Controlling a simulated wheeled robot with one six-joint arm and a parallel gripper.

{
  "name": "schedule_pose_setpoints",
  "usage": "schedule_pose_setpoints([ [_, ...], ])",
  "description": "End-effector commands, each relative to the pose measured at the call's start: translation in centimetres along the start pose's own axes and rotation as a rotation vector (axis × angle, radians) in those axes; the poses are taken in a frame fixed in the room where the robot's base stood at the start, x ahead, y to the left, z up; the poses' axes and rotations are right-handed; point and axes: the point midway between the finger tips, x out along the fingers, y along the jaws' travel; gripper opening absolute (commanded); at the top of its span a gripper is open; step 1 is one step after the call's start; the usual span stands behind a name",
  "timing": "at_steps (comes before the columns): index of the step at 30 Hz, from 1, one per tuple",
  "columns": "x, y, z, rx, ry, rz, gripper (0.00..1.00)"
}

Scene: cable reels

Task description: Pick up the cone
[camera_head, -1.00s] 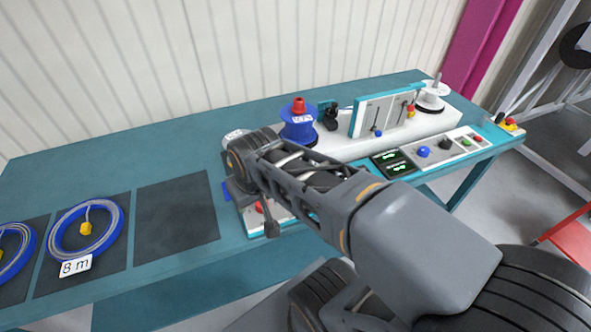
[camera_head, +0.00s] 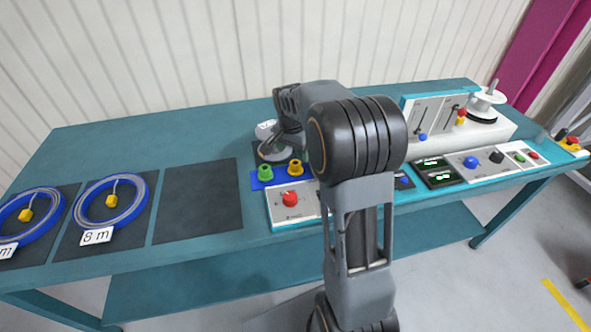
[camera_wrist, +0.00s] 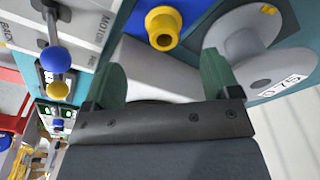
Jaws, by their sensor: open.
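Two small flanged cones, one green (camera_head: 265,172) and one yellow (camera_head: 295,168), stand on a blue plate on the bench in the head view. A yellow flanged cone also shows in the wrist view (camera_wrist: 163,27), beyond my fingertips and roughly in line with the space between them. My gripper (camera_wrist: 163,62) is open, with its two green fingers apart and nothing held. I cannot tell how far it is above the yellow cone. In the head view my arm hides most of the gripper. The red cone on the blue reel is hidden there now.
A grey reel with a label (camera_wrist: 248,58) lies close to the right finger in the wrist view. A panel with a blue knob (camera_wrist: 57,58) is at left. In the head view, a red button box (camera_head: 290,199) stands in front. A dark mat (camera_head: 199,200) is bare.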

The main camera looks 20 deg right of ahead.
Motion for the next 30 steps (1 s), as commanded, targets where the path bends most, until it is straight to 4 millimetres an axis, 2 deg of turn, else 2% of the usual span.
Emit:
schedule_pose_setpoints([
  [4, 2.3, 0.0, 0.0, -0.001, -0.002, 0.002, 0.82],
  [14, 4.5, -0.1, -0.1, -0.002, -0.001, 0.001, 0.82],
  [22, 7.9, -0.4, -0.5, -0.002, -0.001, 0.001, 0.82],
  [30, 9.0, -0.4, -0.6, -0.002, 0.001, -0.001, 0.82],
])
